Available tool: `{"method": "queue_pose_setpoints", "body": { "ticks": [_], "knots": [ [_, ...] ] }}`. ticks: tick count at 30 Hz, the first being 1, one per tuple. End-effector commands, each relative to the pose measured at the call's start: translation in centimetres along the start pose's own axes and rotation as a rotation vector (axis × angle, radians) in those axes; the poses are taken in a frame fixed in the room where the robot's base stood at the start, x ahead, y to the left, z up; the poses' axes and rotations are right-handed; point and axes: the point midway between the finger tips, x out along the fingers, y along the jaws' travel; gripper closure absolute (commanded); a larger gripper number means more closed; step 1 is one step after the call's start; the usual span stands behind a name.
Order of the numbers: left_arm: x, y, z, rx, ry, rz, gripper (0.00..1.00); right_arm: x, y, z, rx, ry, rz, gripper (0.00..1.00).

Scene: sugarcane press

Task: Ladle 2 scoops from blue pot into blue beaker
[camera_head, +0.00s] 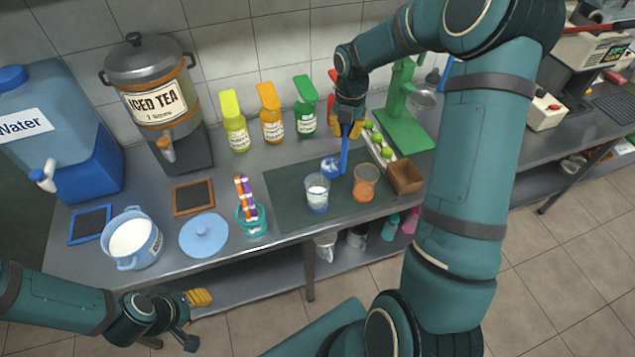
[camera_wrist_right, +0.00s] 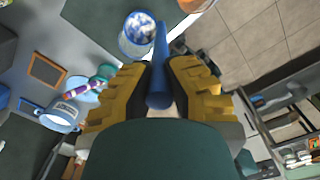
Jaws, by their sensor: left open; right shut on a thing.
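My right gripper (camera_head: 349,124) is shut on the handle of the blue ladle (camera_head: 344,155), which hangs down over the dark mat. The ladle also shows between the yellow fingers in the right wrist view (camera_wrist_right: 160,70). Its bowl is just behind and above the blue beaker (camera_head: 317,193), with whitish patches in it; I cannot tell how full it is. The beaker stands upright with white content and also shows in the wrist view (camera_wrist_right: 132,46). The blue pot (camera_head: 148,253) stands uncovered at the left, holding white liquid. My left gripper (camera_head: 196,319) is open and empty before the counter.
A blue lid (camera_head: 204,235) lies beside the pot. A teal cup (camera_head: 252,222) with colourful sticks stands between lid and mat (camera_head: 285,210). An orange glass (camera_head: 365,182) and brown box (camera_head: 406,177) stand right of the beaker. Bottles (camera_head: 271,125) and an iced tea dispenser (camera_head: 155,100) line the back.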

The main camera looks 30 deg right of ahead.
Motion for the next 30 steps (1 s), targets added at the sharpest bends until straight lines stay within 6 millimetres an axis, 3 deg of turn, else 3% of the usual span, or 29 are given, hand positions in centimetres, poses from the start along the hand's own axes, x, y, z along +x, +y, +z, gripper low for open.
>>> {"method": "queue_pose_setpoints", "body": {
  "ticks": [7, 18, 30],
  "knots": [
    [0.0, 0.0, 0.0, 0.0, 0.0, 0.0, 0.53, -0.5, 0.0, 0.0, 0.0, -0.002, -0.001, 1.0],
    [0.0, 0.0, 0.0, 0.0, 0.0, 0.0, 0.53, -3.1, 0.1, -0.1, -0.001, -0.003, -0.002, 1.0],
    [0.8, -0.3, 0.1, 0.0, 0.0, -0.001, 0.53, -2.5, 0.4, -0.4, 0.004, -0.003, -0.001, 1.0]
  ]
}}
